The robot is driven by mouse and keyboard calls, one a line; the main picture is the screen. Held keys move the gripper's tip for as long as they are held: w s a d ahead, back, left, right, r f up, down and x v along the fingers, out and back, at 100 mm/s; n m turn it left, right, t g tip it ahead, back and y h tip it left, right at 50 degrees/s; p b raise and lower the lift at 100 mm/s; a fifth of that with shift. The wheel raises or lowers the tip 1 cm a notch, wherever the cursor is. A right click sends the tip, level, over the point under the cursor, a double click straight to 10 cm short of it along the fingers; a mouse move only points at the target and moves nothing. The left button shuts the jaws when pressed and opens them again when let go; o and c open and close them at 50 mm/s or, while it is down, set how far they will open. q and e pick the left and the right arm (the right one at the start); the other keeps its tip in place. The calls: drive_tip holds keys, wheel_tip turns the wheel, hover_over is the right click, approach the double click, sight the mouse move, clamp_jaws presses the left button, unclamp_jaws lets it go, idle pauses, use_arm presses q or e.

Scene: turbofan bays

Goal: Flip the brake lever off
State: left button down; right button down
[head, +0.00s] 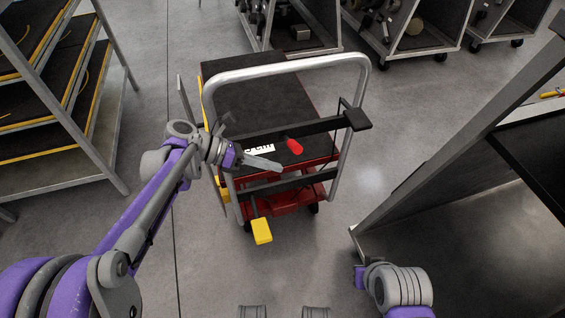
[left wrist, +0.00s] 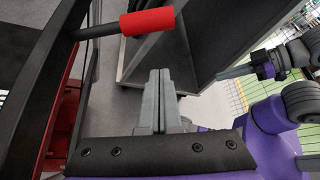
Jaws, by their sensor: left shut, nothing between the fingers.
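The lever with a red grip (head: 294,146) is on the handle side of a red lift cart (head: 297,198), by the black crossbar. In the left wrist view the red grip (left wrist: 147,21) sits on a dark rod at the top, beyond my fingertips and slightly left. My left gripper (head: 279,166) is shut and empty, just below the red grip in the head view; its closed fingers (left wrist: 160,76) point toward the grip with a visible gap. My right arm is at the lower right; its gripper (left wrist: 228,72) shows in the left wrist view, its opening unclear.
The cart has a silver tubular handle (head: 285,68), a black top (head: 262,98) and a yellow pedal (head: 262,231) low in front. A shelf rack (head: 60,168) stands left, a dark slanted panel (head: 450,150) right, and grey bins at the back. Floor between is clear.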

use_arm(q)
drive_tip(key=v, duration=0.6)
drive_tip(key=shift+w+a+p, duration=0.35)
drive_tip(key=shift+w+p, duration=0.05)
